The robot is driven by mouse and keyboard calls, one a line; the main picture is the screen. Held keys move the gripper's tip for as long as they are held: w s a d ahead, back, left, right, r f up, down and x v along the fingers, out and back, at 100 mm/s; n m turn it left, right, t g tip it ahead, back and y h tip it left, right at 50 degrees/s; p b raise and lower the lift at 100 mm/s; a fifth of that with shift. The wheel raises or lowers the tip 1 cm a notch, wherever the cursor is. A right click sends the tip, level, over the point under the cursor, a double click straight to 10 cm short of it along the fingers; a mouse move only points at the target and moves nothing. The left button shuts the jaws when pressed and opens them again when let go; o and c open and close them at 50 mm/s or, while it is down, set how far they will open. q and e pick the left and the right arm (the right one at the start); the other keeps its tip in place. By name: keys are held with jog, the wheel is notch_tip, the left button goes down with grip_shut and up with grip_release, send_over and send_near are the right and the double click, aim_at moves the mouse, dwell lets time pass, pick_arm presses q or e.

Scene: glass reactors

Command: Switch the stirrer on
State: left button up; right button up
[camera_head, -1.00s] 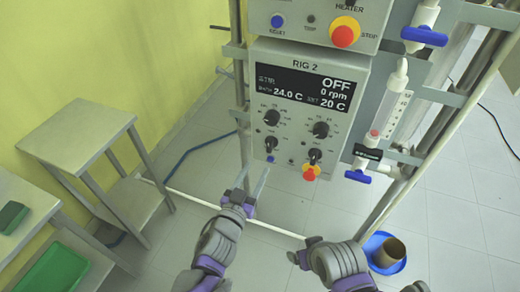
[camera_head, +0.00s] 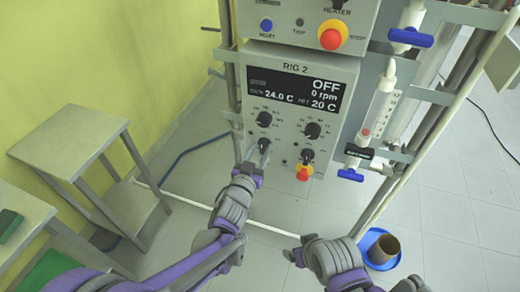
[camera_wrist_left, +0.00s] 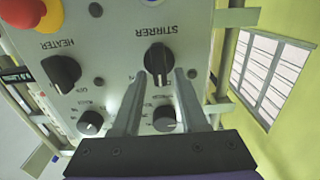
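The rig 2 control box (camera_head: 285,118) hangs on the frame, and its display (camera_head: 293,90) reads OFF, 0 rpm. The stirrer knob is the black lower-left one (camera_head: 264,143); it also shows upside down under the label STIRRER in the left wrist view (camera_wrist_left: 158,58). My left gripper (camera_head: 257,155) is open in front of this knob. In the left wrist view its fingers (camera_wrist_left: 160,80) point at the knob, one to each side; I cannot tell whether they touch it. My right gripper (camera_head: 299,252) is low and apart from the box; its fingers are not clear.
The heater knob (camera_head: 307,155) and a red-yellow stop button (camera_head: 304,172) sit right of the stirrer knob. Two dials are above them. A syringe-like tube (camera_head: 377,112) with blue valves is at the right. A metal side table (camera_head: 70,150) stands left.

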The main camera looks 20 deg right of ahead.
pick_arm(q)
grip_shut()
jog(key=shift+m, duration=0.3)
jog(key=m, duration=0.5)
jog(key=shift+s+d+f+m, duration=0.1)
jog(key=shift+s+d+m, duration=0.05)
jog(key=shift+d+m, duration=0.15)
jog(key=m, duration=0.5)
jog(key=shift+s+d+f+m, duration=0.15)
jog(key=shift+d+f+m, duration=0.05)
jog(key=shift+m, duration=0.2)
jog(key=shift+o, duration=1.1)
grip_release()
